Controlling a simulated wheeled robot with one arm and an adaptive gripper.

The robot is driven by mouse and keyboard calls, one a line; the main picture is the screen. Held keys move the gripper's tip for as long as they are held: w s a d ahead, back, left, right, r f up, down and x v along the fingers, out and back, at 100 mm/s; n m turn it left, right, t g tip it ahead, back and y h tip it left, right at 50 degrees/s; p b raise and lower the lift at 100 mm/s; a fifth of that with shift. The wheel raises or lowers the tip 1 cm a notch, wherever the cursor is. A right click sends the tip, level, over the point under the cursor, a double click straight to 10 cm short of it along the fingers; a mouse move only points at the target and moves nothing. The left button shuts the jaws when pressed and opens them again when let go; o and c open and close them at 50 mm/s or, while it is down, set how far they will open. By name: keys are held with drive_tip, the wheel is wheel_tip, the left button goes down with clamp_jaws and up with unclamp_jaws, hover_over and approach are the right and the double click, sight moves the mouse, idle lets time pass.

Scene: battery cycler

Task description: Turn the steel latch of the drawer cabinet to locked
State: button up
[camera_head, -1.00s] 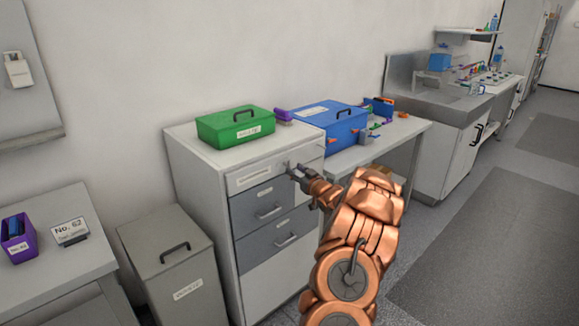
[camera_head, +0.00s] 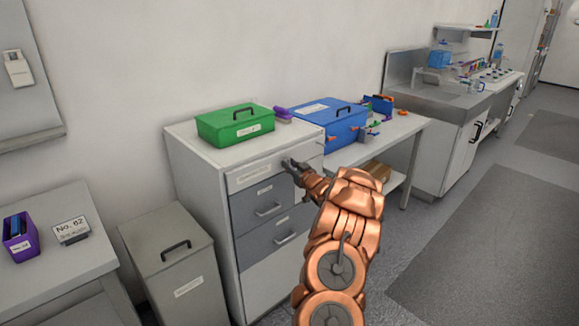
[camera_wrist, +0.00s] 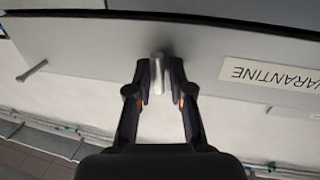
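The drawer cabinet (camera_head: 205,200) is pale grey, with a light top panel and darker drawers below. My gripper (camera_head: 287,163) is at the right part of the top panel in the head view and largely hides the latch there. In the wrist view, which is upside down, the steel latch (camera_wrist: 158,70) is a short metal bar on the pale panel, pointing nearly straight along the picture's height. The two dark fingers of my gripper (camera_wrist: 160,77) stand on either side of it, with narrow gaps that look clear. The gripper is partly open.
A green box (camera_head: 236,126) and a blue box (camera_head: 328,127) stand above, on the cabinet top and adjoining bench. A grey bin (camera_head: 172,262) stands left of the cabinet. The wrist view shows a QUARANTINE label (camera_wrist: 268,77) and another small metal bar (camera_wrist: 33,70). Open floor lies right.

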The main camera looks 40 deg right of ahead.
drive_tip(key=shift+d, duration=0.1)
clamp_jaws()
drive_tip(key=shift+r, duration=0.1)
drive_tip(key=shift+s, duration=0.1)
drive_tip(key=shift+d+m+p, duration=0.1)
drive_tip(key=shift+m+p, duration=0.35)
drive_tip(key=shift+m, duration=0.05)
drive_tip(key=shift+o, duration=2.4)
unclamp_jaws()
